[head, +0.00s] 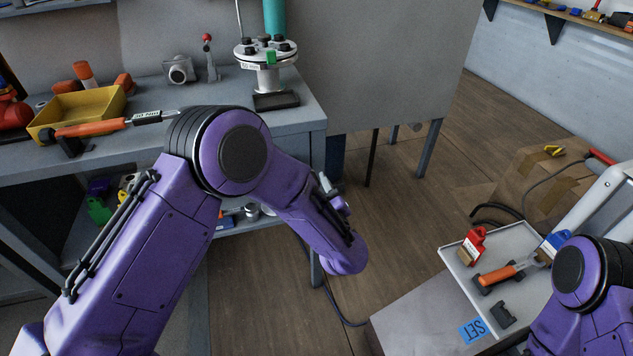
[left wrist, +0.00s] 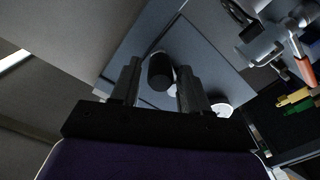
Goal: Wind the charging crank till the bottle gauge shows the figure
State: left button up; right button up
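In the left wrist view my left gripper (left wrist: 160,86) has its two fingers apart, with a dark cylinder (left wrist: 160,72) between or just beyond them. It looks like a crank grip, with gaps at both sides; contact cannot be told. A grey plate (left wrist: 135,48) lies behind it. In the head view my left arm crosses the middle; its gripper and any crank are hidden. A teal cylinder (head: 274,18), perhaps the bottle, rises behind a round white flange (head: 266,52) with black knobs and a green tag. No gauge reading is legible. My right gripper is outside the frames.
The grey workbench (head: 300,115) holds a yellow tray (head: 85,103), an orange-handled tool (head: 92,128) and a red-tipped lever (head: 209,55). A tray (head: 517,240) with tools and a cardboard box (head: 545,180) stand at right. Wooden floor (head: 400,200) is open between.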

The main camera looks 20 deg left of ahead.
pick_arm(q)
jog(key=shift+r, duration=0.1)
jog(key=p+v, duration=0.2)
jog(key=v, duration=0.4)
dwell(0.4)
